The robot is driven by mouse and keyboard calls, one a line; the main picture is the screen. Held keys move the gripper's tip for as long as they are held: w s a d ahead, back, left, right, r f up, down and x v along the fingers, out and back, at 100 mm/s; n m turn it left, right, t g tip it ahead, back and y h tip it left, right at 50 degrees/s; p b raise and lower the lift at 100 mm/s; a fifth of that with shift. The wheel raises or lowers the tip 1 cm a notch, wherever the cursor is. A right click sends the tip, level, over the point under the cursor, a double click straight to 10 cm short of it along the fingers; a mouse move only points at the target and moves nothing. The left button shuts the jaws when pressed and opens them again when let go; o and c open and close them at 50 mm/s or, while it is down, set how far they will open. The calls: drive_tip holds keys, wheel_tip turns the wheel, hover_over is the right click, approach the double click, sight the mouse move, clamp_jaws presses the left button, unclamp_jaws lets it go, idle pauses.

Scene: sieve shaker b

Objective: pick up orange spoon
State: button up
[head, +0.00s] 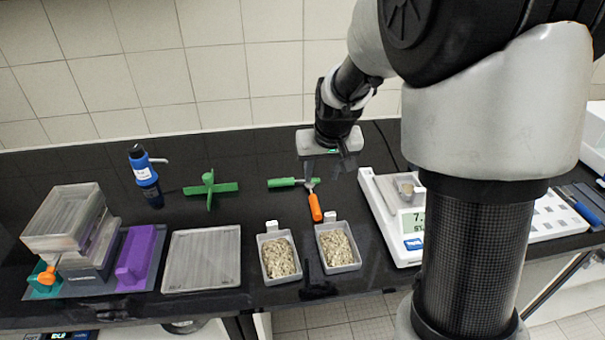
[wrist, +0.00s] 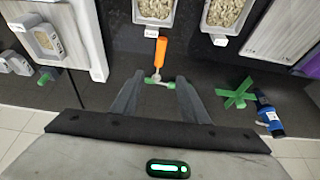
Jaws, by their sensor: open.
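The orange spoon (head: 315,207) lies on the black bench in the head view, its orange handle toward the front and its pale bowl end toward the back. The bowl end meets or crosses a green-handled tool (head: 284,182); I cannot tell whether they touch. In the wrist view the orange spoon (wrist: 160,52) shows just beyond and between my fingertips, with the green-handled tool (wrist: 171,85) behind it. My gripper (wrist: 158,82) is open and empty, above the bench over the bowl-end side. In the head view my gripper (head: 331,158) hangs behind the spoon; its fingers are hard to make out.
Two trays of grain, a left one (head: 267,276) and a right one (head: 353,262), stand in front of the spoon. A balance (head: 386,220) stands to the right. A green cross-shaped stand (head: 210,190) and a blue bottle (head: 147,177) are to the left. Tiled wall is behind.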

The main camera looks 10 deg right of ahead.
hover_over(315, 204)
drive_tip(key=s, duration=0.2)
wheel_tip(315, 204, down, 11)
drive_tip(key=shift+s+r, duration=0.1)
drive_tip(key=shift+s, duration=0.05)
drive_tip(key=shift+s+x, duration=0.2)
drive_tip(key=shift+x, duration=2.4)
clamp_jaws()
